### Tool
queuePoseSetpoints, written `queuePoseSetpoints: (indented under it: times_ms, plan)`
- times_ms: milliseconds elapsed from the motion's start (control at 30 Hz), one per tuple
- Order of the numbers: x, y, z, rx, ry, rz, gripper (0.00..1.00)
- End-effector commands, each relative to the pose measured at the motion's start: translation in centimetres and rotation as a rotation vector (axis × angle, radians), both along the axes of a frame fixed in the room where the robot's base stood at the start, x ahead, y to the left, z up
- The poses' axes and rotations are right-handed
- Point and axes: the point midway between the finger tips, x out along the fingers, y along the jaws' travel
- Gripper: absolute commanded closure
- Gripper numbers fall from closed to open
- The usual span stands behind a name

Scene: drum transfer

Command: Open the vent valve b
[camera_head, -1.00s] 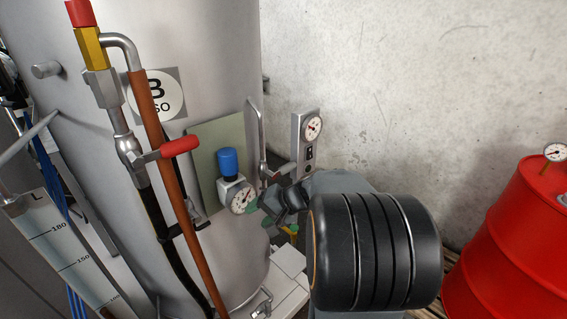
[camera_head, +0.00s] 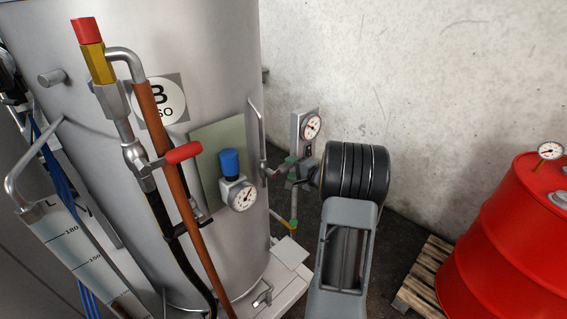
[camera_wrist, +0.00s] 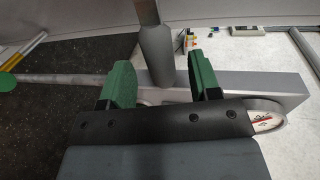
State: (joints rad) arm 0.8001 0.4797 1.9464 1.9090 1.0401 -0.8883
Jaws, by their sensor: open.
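The tank (camera_head: 215,70) bears a round "B" label (camera_head: 160,101). A thin bent pipe (camera_head: 257,125) on its right side ends near a small dark red piece (camera_head: 272,172); no label there names a vent valve. My gripper (camera_head: 297,172) is just right of this pipe, partly hidden by its own wrist. In the wrist view, its green fingers (camera_wrist: 161,82) are open. A rounded grey bar (camera_wrist: 155,55) reaches down between them in the picture, with gaps on both sides; I cannot tell its depth.
A red-handled lever (camera_head: 184,152) and a blue-capped gauge (camera_head: 243,196) are on the tank's front. A wall box with a gauge (camera_head: 311,127) stands close behind my gripper. A red drum (camera_head: 505,240) on a pallet (camera_head: 421,272) is at the right.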

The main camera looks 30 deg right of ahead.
Motion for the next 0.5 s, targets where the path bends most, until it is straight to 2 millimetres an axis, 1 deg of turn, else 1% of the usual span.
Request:
queuePoseSetpoints:
  times_ms: [33,100,200,333,500]
  plan:
    - [0.8,0.2,0.0,0.0,0.002,0.003,0.43]
    - [1.8,0.4,-0.2,0.001,0.001,0.003,0.43]
    - [2.9,0.6,-0.4,0.001,0.001,0.002,0.43]
    - [3.8,0.7,-0.7,0.0,0.001,0.001,0.43]
    - [4.4,0.8,-0.9,0.0,0.001,0.001,0.43]
